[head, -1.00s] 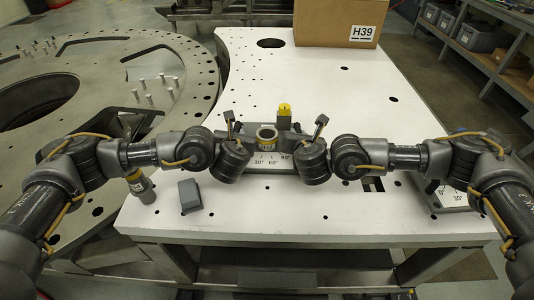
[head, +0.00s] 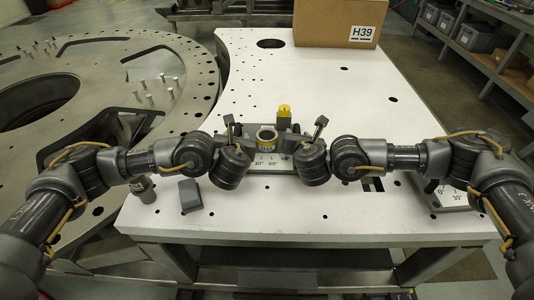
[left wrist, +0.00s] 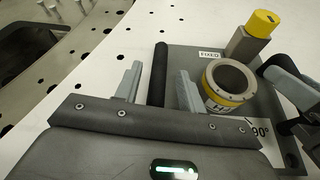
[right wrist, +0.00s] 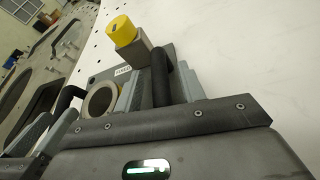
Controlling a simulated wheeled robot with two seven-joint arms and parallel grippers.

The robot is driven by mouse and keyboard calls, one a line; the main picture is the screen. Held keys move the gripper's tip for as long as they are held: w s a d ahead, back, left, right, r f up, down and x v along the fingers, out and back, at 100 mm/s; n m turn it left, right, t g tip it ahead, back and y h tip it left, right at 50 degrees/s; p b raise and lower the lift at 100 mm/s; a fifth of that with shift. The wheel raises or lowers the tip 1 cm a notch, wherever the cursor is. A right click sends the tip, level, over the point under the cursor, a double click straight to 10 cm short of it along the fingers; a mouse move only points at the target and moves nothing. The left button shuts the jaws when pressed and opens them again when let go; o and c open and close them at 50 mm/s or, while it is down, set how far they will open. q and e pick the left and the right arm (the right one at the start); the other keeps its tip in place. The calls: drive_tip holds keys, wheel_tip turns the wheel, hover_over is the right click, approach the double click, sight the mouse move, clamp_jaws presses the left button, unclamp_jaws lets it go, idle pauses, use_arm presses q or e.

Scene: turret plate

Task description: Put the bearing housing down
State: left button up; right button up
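The bearing housing is a grey ring with a yellow band (head: 266,140), and it sits on a grey plate (left wrist: 185,55) with angle marks and a FIXED label. It also shows in the left wrist view (left wrist: 228,82) and the right wrist view (right wrist: 101,100). A black bar stands at each side of it. My left gripper (left wrist: 158,88) is open, with the left bar (left wrist: 160,70) between its fingers and gaps on both sides. My right gripper (right wrist: 158,88) is open around the right bar (right wrist: 160,70); its contact there is unclear.
A yellow-topped block (head: 284,112) stands just behind the ring. A grey block (head: 190,196) and a dark bottle-like item (head: 144,190) lie at the front left. A cardboard box (head: 338,22) stands at the back.

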use_arm(q)
drive_tip(key=v, duration=0.9)
drive_tip(key=shift+s+r, duration=0.25)
drive_tip(key=shift+s, duration=0.15)
use_arm(e)
drive_tip(key=v, duration=1.2)
